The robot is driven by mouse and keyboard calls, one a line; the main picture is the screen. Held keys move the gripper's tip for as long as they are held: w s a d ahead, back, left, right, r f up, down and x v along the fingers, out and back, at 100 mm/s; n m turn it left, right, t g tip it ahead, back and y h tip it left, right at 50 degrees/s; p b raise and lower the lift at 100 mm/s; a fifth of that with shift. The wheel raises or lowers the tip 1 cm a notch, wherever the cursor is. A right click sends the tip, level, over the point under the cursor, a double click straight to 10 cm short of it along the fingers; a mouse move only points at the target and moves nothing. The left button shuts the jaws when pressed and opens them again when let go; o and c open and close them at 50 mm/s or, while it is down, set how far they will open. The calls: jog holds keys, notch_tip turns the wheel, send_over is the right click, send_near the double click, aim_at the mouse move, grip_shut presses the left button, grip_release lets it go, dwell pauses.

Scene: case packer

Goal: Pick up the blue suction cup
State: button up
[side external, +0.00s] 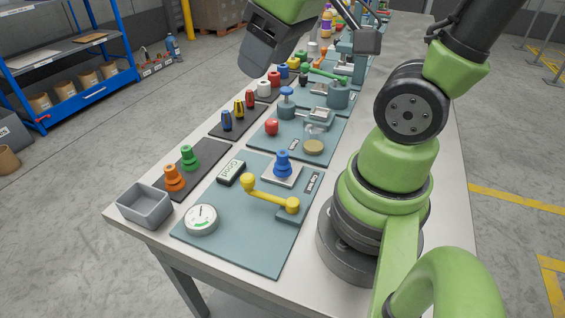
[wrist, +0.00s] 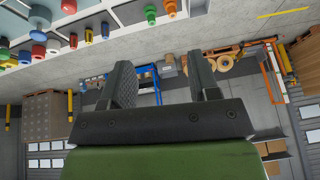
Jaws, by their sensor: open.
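The blue suction cup (side external: 282,164) is a stepped blue piece standing upright on a pale square plate (side external: 270,176) on the nearest teal board, behind the yellow crank handle. My gripper (side external: 257,62) is high in the side view, above and well beyond the cup, touching nothing visible. In the wrist view my gripper (wrist: 165,84) shows two dark fingers spread apart with nothing between them. That view looks mostly across the floor, and I cannot tell the blue suction cup among the small coloured things at its top.
An orange suction cup (side external: 174,179) and a green one (side external: 189,157) stand on a dark strip. A yellow crank (side external: 268,197), a round gauge (side external: 201,219) and a grey bin (side external: 145,205) are nearby. A blue-topped press (side external: 286,95) stands on the board behind.

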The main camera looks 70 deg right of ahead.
jog(key=w+d+f+n+g, duration=0.3)
jog(key=d+f+n, duration=0.25)
jog(key=f, duration=0.25)
jog(key=n+g, duration=0.2)
jog(key=n, duration=0.2)
send_over(282, 153)
jog(key=shift+h, duration=0.3)
jog(key=f, duration=0.6)
jog(key=shift+w+d+f, duration=0.2)
jog(key=shift+f, duration=0.1)
notch_tip(282, 153, down, 4)
jog(key=shift+f, duration=0.1)
jog(key=shift+s+a+f, duration=0.1)
jog(key=shift+f, duration=1.4)
jog(key=shift+s+f, duration=0.1)
jog(key=shift+f, duration=1.4)
jog(key=shift+c, duration=0.5)
grip_shut()
jog(key=shift+r, duration=0.15)
